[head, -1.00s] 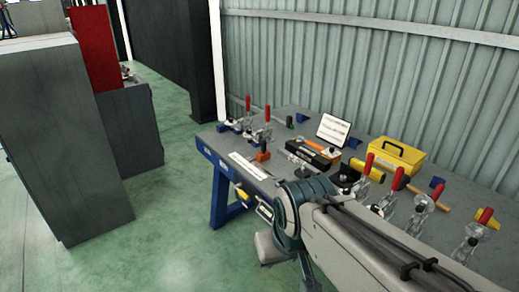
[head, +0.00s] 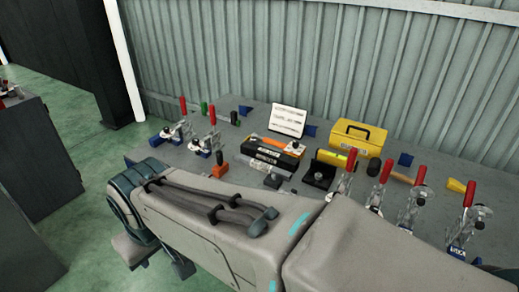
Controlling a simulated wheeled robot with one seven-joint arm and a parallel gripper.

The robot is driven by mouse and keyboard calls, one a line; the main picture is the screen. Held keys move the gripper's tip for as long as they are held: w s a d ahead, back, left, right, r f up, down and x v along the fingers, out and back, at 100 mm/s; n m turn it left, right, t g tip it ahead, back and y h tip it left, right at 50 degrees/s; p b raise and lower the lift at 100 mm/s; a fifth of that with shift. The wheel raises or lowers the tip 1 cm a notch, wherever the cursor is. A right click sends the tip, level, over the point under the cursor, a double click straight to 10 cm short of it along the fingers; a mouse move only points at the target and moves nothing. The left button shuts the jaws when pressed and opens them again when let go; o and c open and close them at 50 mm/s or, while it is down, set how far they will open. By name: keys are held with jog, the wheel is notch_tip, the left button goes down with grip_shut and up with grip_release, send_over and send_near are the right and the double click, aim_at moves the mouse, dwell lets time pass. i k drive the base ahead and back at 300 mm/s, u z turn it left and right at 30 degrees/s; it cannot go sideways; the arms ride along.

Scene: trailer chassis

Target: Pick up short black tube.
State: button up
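I cannot single out a short black tube with certainty. A small dark piece (head: 273,181) lies on the grey workbench (head: 143,154), in front of a black box with white labels (head: 270,154); its shape is too small to tell. A black block with a knob (head: 318,174) sits to its right. My gripper is out of view; only my arm shows, crossing the foreground and hiding the bench's front part.
Red-handled toggle clamps (head: 384,172) stand along the right front and others at the left. A yellow toolbox (head: 362,137), a yellow cylinder (head: 333,158) and a white sign (head: 287,119) sit farther back. A corrugated wall (head: 300,60) closes the rear.

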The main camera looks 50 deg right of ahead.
aim_at(285, 162)
jog(key=z, duration=0.75)
jog(key=i, duration=1)
jog(key=z, duration=0.9)
